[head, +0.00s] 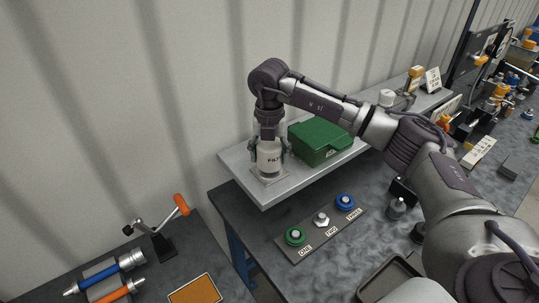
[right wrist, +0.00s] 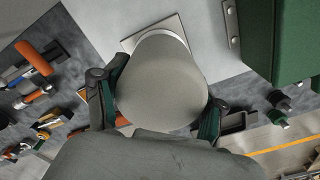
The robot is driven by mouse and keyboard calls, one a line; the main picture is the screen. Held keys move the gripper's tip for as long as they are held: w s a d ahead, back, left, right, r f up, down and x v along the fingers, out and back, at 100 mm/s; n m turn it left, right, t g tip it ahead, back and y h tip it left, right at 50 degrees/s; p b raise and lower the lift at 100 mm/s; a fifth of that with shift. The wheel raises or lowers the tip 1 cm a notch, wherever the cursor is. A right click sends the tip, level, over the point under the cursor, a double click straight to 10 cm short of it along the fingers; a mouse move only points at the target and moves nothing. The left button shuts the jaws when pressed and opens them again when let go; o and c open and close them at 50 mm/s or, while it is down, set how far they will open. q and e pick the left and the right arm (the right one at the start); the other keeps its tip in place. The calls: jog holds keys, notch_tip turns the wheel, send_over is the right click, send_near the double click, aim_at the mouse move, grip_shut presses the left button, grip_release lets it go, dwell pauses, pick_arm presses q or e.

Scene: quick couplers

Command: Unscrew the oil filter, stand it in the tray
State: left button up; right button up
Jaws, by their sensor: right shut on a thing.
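In the right wrist view the filter (right wrist: 162,85) fills the middle between the fingers of my right gripper (right wrist: 158,105). I cannot tell whether its lower end touches the plate. A dark shallow tray (head: 364,291) lies at the lower right, partly hidden by my right arm. My left gripper is not in view.
A green box (head: 321,142) stands close to the right of the filter. Green, silver and blue couplers (head: 321,219) sit on a labelled strip in front. An orange-handled crank (head: 163,236) and blue and orange cylinders (head: 105,274) are on the left table.

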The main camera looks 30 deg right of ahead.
aim_at(269, 144)
jog(key=shift+r+p, duration=0.95)
jog(key=shift+r, duration=0.7)
jog(key=shift+r, duration=0.1)
jog(key=shift+r+p, duration=1.3)
jog(key=shift+r, duration=0.65)
jog(key=shift+f, duration=0.15)
